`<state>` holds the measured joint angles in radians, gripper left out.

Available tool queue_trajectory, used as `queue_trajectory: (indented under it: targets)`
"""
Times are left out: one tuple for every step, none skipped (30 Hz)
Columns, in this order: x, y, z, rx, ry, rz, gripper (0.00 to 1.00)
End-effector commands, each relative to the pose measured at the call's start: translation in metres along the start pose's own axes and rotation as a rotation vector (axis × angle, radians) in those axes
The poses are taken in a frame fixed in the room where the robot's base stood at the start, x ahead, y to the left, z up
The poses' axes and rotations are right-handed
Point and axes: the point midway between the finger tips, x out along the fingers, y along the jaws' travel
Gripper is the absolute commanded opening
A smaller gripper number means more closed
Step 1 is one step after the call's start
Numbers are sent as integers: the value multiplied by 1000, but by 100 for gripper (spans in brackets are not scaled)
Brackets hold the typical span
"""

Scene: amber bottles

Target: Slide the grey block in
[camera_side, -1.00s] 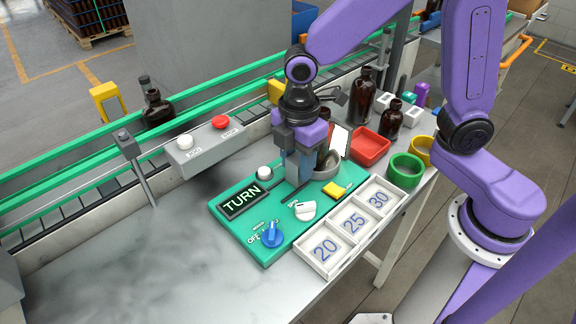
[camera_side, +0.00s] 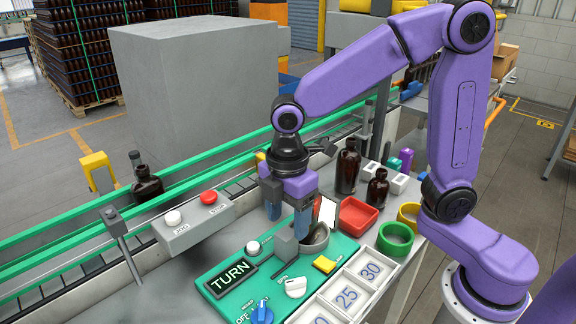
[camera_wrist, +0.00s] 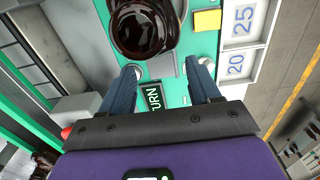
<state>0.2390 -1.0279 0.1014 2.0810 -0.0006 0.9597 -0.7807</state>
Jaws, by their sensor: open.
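The grey block (camera_side: 286,244) stands upright on the green panel (camera_side: 215,287), beside a round grey cup. In the wrist view a grey patch (camera_wrist: 160,66) between the fingers looks like the block, partly hidden by the bottle. My gripper (camera_side: 288,224) is open above the panel, its blue-grey fingers pointing down around or close to the block. In the wrist view my gripper (camera_wrist: 165,69) has its fingers wide apart. I cannot tell whether they touch the block. A dark brown bottle (camera_wrist: 142,28) stands just beyond the fingers in the wrist view.
The panel carries a TURN display (camera_side: 231,277), white knob (camera_side: 295,287), blue knob (camera_side: 262,312) and yellow button (camera_side: 325,264). A numbered white tray (camera_side: 346,297) lies in front. A red tray (camera_side: 357,215), green ring (camera_side: 396,239) and two bottles stand right. A grey button box (camera_side: 193,225) stands left.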

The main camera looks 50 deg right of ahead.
Motion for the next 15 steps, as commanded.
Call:
queue_trajectory:
  targets:
    - [-13,0,-1,-1,5,5,62]
    - [-19,0,-1,0,5,5,62]
    - [-28,1,-1,0,5,5,62]
    - [-34,1,-1,0,5,5,62]
    - [-41,1,-1,-1,5,6,62]
    - [-49,0,-1,-1,4,5,62]
    - [-55,1,-1,-1,4,5,62]
    - [-62,1,0,0,4,4,62]
    - [-70,1,0,0,3,4,62]
    - [-76,0,0,0,4,4,62]
    - [-82,1,0,-1,4,4,62]
    - [-89,1,0,0,3,4,62]
    - [-94,0,0,0,2,3,62]
    - [-99,0,0,0,2,3,62]
    - [-105,0,0,0,1,2,62]
